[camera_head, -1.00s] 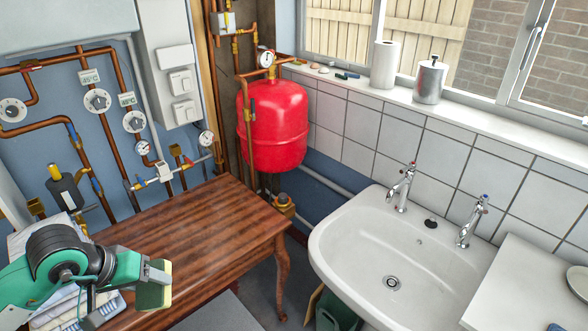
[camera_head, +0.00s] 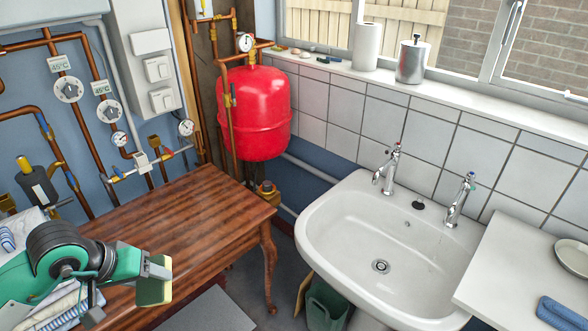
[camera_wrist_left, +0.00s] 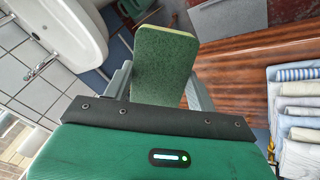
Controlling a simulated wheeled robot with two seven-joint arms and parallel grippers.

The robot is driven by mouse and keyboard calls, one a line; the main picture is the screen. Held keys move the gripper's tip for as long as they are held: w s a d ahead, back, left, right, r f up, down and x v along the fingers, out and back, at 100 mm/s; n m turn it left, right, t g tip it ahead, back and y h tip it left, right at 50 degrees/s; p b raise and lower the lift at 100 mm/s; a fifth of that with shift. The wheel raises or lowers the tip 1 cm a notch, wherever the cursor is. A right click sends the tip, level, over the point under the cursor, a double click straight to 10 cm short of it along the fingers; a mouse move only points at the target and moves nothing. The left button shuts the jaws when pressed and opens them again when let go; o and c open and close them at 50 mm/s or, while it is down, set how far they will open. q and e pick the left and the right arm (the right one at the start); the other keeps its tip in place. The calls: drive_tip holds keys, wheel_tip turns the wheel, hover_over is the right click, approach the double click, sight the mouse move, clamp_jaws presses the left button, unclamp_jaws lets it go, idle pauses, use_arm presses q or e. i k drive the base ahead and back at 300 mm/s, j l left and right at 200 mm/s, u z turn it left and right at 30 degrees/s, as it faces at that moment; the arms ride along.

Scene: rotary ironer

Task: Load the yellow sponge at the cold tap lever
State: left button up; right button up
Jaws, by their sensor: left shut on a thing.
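My left gripper (camera_head: 158,270) is shut on the yellow sponge (camera_head: 153,292), which has a green scouring face. The gripper holds it by the front edge of the wooden table, at lower left in the head view. In the left wrist view the sponge's green face (camera_wrist_left: 163,62) stands out between the two fingers. The cold tap (camera_head: 460,202), chrome with a blue mark on top, is the right one of two on the white basin (camera_head: 325,232). The sponge is well to the left of it, apart from the basin. My right gripper is not in view.
The hot tap (camera_head: 387,170) is left of the cold one. A white counter (camera_head: 520,270) with a blue cloth-like item (camera_head: 558,313) is at right. Folded cloths (camera_wrist_left: 298,110) lie nearby.

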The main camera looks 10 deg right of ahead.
sight(470, 175)
drive_tip(key=j+z, duration=0.15)
drive_tip(key=z, duration=1.25)
drive_tip(key=i+l+z, duration=0.15)
drive_tip(key=z, duration=0.3)
drive_tip(key=i+l+z, duration=0.15)
drive_tip(key=z, duration=0.25)
drive_tip(key=i, duration=0.05)
